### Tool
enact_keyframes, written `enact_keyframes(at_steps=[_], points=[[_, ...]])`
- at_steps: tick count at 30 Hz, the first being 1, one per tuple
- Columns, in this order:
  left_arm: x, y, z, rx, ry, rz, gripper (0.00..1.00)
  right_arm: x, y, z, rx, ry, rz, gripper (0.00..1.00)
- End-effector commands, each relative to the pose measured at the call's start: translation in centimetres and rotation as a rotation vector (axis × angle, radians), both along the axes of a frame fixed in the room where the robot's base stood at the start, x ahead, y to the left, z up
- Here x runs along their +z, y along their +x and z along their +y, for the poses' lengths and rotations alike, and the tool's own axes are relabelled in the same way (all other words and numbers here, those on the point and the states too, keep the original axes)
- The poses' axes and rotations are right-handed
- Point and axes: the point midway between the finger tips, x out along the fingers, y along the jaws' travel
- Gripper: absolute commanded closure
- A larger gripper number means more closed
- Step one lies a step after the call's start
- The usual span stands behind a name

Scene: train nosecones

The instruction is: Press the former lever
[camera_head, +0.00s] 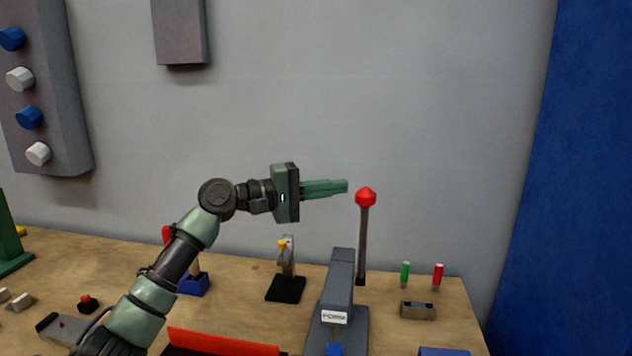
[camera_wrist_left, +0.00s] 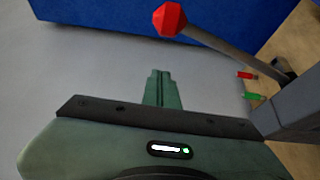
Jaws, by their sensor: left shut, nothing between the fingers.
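The former (camera_head: 340,285) is a grey machine on the workbench with a small white label. Its lever (camera_head: 363,240) stands upright at its right side and carries a red faceted knob (camera_head: 366,197). My left gripper (camera_head: 346,186) is shut and empty, pointing right, just left of the knob and slightly above its middle, apart from it in the picture. In the left wrist view, the shut fingers (camera_wrist_left: 160,88) show at the centre. The red knob (camera_wrist_left: 169,19) is above them there, with the lever rod running down to the right. My right gripper is not in view.
The wooden workbench (camera_head: 240,255) carries a black stand with a yellow part (camera_head: 285,270), a green and a red handle (camera_head: 437,275), a grey block (camera_head: 417,310) and a red tray edge (camera_head: 222,342). A grey wall is behind; a blue panel (camera_head: 570,180) stands right.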

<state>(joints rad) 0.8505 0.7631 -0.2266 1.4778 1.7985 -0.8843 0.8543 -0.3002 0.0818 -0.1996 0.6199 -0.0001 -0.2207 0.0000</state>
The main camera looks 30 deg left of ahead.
Motion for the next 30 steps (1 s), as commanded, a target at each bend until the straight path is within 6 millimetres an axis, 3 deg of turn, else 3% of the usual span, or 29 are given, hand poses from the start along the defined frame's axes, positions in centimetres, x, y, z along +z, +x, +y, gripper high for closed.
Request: enact_keyframes(at_steps=[5, 9, 15, 30], points=[[0.5, 2.7, -2.9, -0.002, -0.001, 0.001, 1.0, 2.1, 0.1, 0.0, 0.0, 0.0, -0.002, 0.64], [0.1, 0.6, -3.5, -0.001, 0.006, 0.001, 1.0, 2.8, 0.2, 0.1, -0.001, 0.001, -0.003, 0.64], [0.0, -0.8, -4.2, 0.001, 0.003, 0.0, 1.0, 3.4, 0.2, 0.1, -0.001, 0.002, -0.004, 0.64], [-0.1, -1.1, -4.6, 0.0, 0.003, -0.006, 1.0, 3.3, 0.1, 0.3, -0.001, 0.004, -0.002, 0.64]])
